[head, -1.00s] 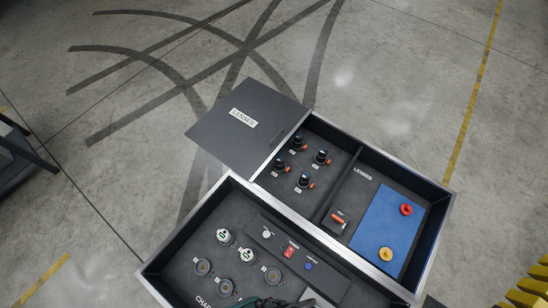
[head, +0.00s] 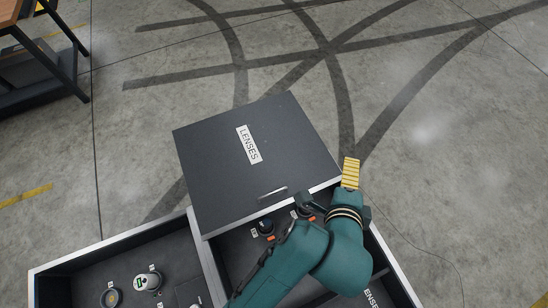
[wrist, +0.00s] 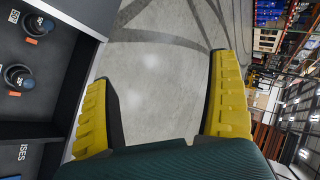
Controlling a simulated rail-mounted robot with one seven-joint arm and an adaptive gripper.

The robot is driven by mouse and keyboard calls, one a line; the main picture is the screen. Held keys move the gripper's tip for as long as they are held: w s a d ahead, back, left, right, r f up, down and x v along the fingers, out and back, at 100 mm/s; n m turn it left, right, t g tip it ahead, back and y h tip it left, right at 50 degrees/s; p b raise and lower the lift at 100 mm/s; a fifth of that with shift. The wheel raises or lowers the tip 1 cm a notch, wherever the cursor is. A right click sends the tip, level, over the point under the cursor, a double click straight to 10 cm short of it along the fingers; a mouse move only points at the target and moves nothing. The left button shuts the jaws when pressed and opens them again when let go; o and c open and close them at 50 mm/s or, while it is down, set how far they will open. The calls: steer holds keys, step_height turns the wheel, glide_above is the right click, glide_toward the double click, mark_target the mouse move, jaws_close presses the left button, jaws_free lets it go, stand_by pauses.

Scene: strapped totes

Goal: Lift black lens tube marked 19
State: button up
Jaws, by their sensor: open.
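Black lens tubes with orange tags stand in the far compartment of the lens tote. In the head view one tube (head: 265,227) shows left of my arm, and another (head: 302,212) is partly covered by it. The wrist view shows two tubes at the left, an upper one (wrist: 38,24) and a lower one (wrist: 17,77). I cannot read which is marked 19. My gripper (wrist: 162,78) is open and empty, its yellow-padded fingers spread over bare floor beyond the tote wall. In the head view it (head: 335,187) is at the tote's far edge, right of the tubes.
A dark lid (head: 225,180) labelled LENSES sits beside the tubes' compartment. A second tote (head: 120,262) with round instruments is at lower left. A table (head: 40,55) stands at upper left. The floor beyond the lid is clear. Shelving (wrist: 280,90) shows far off.

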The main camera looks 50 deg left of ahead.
steer(key=s+a+f+m+g+b, duration=0.2)
steer(key=s+f+b, duration=0.2)
steer(key=f, duration=0.7)
steer(key=s+a+f+m+g+b, duration=0.2)
steer(key=s+f+g+b, duration=0.15)
steer(key=f, duration=0.75)
steer(key=m+g+y+b, duration=0.1)
steer(key=m+g+b, duration=0.3)
steer(key=b, duration=0.2)
glide_toward(266, 224)
steer(key=shift+t, duration=0.25)
steer(key=b+x, duration=0.2)
steer(key=x, duration=0.2)
steer(key=b+x, duration=0.2)
steer(key=x, duration=0.3)
steer(key=shift+s, duration=0.25)
steer(key=b+x, duration=0.4)
steer(key=x, duration=0.1)
steer(key=shift+d+f+b, duration=0.1)
steer(key=shift+f+b, duration=0.2)
steer(key=shift+r, duration=0.1)
steer(key=c, duration=1.2)
steer(key=shift+c, duration=0.8)
steer(key=shift+r, duration=0.15)
